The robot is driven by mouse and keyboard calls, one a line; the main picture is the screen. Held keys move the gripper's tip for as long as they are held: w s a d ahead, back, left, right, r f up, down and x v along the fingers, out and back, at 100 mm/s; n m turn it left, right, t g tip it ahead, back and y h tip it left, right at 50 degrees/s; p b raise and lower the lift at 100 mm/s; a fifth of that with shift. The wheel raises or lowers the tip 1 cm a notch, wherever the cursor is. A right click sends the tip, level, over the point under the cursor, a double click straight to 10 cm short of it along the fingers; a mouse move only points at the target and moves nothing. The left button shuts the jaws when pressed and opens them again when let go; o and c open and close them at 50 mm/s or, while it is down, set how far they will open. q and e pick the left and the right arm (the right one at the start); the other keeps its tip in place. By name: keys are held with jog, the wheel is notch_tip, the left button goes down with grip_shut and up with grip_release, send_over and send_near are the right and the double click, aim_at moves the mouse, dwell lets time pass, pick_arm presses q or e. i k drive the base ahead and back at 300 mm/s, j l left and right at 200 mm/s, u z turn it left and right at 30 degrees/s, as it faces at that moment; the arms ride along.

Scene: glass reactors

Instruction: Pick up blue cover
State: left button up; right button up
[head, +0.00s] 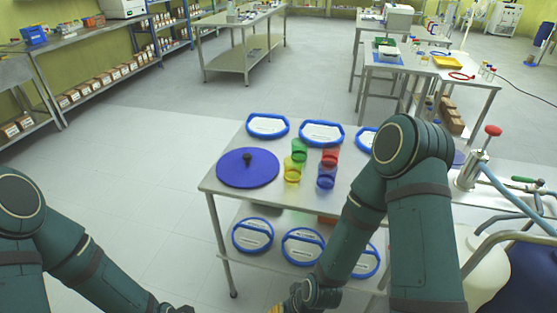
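The blue cover (238,170) is a flat round disc with a small black knob near its middle. It lies flat on the left side of the top of the metal table (216,192). Neither gripper touches it. My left arm comes in from the lower left and runs out at the bottom edge. My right arm passes over the right part of the table and down to the bottom edge.
Green (299,149), red (330,157), yellow (292,170) and blue (326,176) cups stand right of the cover. Blue-rimmed lids (267,125) lie along the back edge; more (252,235) lie on the lower shelf. A red-knobbed metal fitting (472,168) is at right. Left floor is clear.

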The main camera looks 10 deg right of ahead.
aim_at(245, 168)
jog(key=i+j+z, duration=0.15)
jog(key=z, duration=0.2)
jog(key=i+j+z, duration=0.1)
jog(key=j+z, duration=0.2)
jog(key=i+j+z, duration=0.1)
jog(key=j+z, duration=0.25)
jog(key=l, duration=0.15)
